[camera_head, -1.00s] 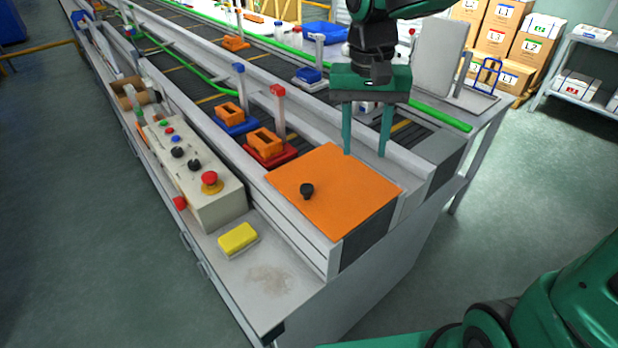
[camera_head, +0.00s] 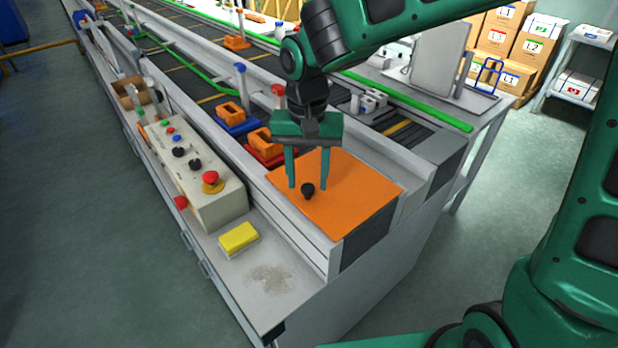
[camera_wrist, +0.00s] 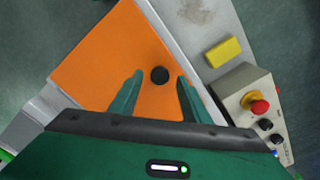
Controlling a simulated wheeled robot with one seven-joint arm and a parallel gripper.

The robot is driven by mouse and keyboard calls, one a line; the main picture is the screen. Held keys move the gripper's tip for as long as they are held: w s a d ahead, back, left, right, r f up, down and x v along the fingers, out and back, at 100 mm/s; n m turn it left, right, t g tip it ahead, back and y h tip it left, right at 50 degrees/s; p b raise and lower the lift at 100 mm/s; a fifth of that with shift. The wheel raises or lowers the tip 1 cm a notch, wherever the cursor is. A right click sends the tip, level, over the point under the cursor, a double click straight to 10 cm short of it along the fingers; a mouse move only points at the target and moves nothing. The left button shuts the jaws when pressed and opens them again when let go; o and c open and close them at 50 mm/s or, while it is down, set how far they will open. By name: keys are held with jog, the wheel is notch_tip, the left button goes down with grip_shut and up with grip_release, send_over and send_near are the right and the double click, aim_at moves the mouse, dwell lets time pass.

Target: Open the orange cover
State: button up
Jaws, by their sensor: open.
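The orange cover (camera_head: 352,205) lies flat and closed on the near end of the conveyor bench. A round black knob (camera_head: 307,190) stands up from it, left of its middle. My gripper (camera_head: 308,187) is open and empty above the cover, its two fingers pointing down on either side of the knob in the head view. In the wrist view the cover (camera_wrist: 95,65) fills the left middle, and the knob (camera_wrist: 159,75) shows just beyond the gap between the open fingertips (camera_wrist: 159,76). I cannot tell the exact height of the fingertips above the cover.
A control box (camera_head: 190,165) with a red emergency button (camera_head: 211,178) stands left of the cover. A yellow sponge (camera_head: 238,237) lies in front. Orange parts on blue and red trays (camera_head: 262,159) sit behind the cover. The bench front is mostly bare.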

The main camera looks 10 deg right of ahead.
jog(key=shift+f, duration=0.55)
grip_shut()
jog(key=shift+r, duration=0.1)
